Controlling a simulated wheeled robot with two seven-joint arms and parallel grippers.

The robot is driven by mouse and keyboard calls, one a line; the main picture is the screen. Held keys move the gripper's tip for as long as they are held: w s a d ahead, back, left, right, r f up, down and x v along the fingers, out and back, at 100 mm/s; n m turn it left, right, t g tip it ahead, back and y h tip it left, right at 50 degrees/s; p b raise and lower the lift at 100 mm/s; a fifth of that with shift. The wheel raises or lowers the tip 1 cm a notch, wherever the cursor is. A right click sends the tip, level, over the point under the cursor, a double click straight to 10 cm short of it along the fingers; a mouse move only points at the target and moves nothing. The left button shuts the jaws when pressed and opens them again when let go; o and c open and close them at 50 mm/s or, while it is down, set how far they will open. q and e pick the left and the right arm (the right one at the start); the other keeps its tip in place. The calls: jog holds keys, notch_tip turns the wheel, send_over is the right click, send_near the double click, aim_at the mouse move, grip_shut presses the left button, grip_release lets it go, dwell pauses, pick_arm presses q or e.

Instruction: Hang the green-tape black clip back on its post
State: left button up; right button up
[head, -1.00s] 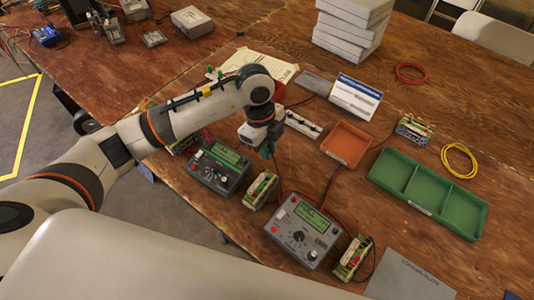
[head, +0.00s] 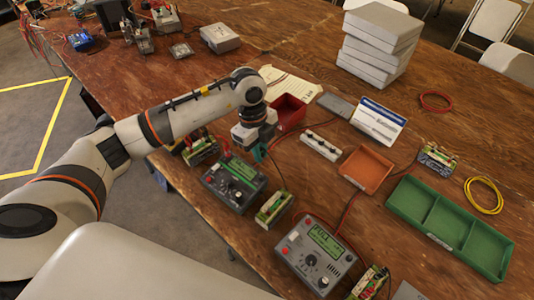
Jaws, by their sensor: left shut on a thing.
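My left gripper (head: 259,152) points down over the table, just behind and to the right of the left charger (head: 234,183), which has a green screen. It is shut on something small. A green-teal patch shows at the fingertips and may be the tape of the black clip; the clip's body is too small and hidden to make out. A thin dark lead runs down from there toward a battery pack (head: 274,207). A second charger (head: 316,256) stands nearer, at the right. I cannot pick out the clip's post for sure. My right gripper is not in view.
A white strip with black knobs (head: 321,145), a red bin (head: 290,111) and an orange tray (head: 366,169) lie right of the gripper. A green divided tray (head: 451,226), a yellow cable coil (head: 484,195) and stacked grey boxes (head: 378,46) are farther right.

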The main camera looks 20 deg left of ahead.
pick_arm(q)
jog(key=shift+f, duration=0.3)
jog(key=shift+f+b, duration=2.3)
jog(key=shift+f, duration=1.05)
jog(key=shift+f+p, duration=0.2)
jog(key=shift+p, duration=0.1)
jog(key=o, duration=0.8)
jog(key=shift+o, duration=0.2)
jog(key=shift+o, duration=1.1)
jog(key=shift+r, duration=0.15)
